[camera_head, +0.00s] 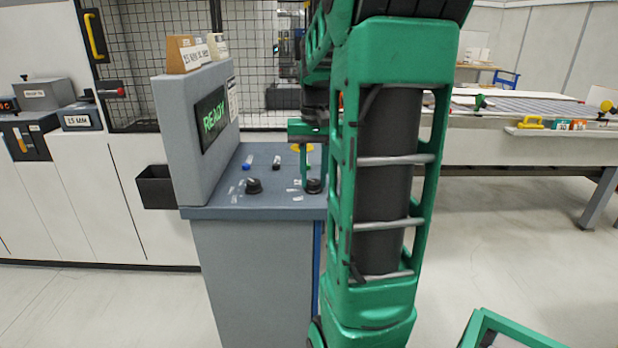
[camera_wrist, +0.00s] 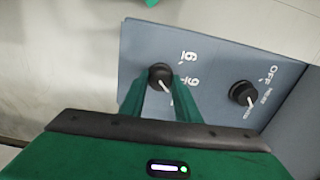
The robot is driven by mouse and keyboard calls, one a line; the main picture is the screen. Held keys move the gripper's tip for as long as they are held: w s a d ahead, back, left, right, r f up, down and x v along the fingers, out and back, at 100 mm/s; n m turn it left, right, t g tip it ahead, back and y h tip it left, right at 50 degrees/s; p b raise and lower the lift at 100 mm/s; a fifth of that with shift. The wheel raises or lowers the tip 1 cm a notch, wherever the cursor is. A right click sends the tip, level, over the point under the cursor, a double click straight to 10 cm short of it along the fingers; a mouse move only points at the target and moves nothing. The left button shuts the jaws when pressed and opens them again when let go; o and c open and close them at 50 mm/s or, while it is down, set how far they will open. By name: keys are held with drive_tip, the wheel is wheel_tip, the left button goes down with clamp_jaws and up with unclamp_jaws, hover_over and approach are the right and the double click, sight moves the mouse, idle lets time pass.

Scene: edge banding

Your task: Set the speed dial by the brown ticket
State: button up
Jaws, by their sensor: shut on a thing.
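The brown ticket (camera_head: 183,54) stands on top of the grey control console's upright panel in the head view; its print is only partly readable. White cards stand just behind it. The speed dial (camera_wrist: 160,75) is a round black knob with a white pointer and pale numerals beside it. In the head view it is the right-hand knob (camera_head: 314,186) on the console top. My gripper (camera_wrist: 158,84) is shut on this knob, with one green finger on each side. In the head view my gripper (camera_head: 305,170) reaches down to it, partly hidden by my arm.
A second black knob (camera_wrist: 242,93) marked OFF sits beside the dial; it shows in the head view too (camera_head: 253,186). The console screen (camera_head: 211,120) reads READY. Small buttons lie behind the knobs. A black bin (camera_head: 155,187) hangs at the left.

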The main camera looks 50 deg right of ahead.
sight(313, 181)
drive_tip(key=shift+m, duration=0.3)
drive_tip(key=shift+a, duration=0.1)
drive_tip(key=o, duration=1)
drive_tip(key=shift+o, duration=0.2)
drive_tip(key=shift+r, duration=0.1)
wheel_tip(313, 181, up, 11)
drive_tip(key=shift+f, duration=0.2)
drive_tip(key=shift+w, duration=0.1)
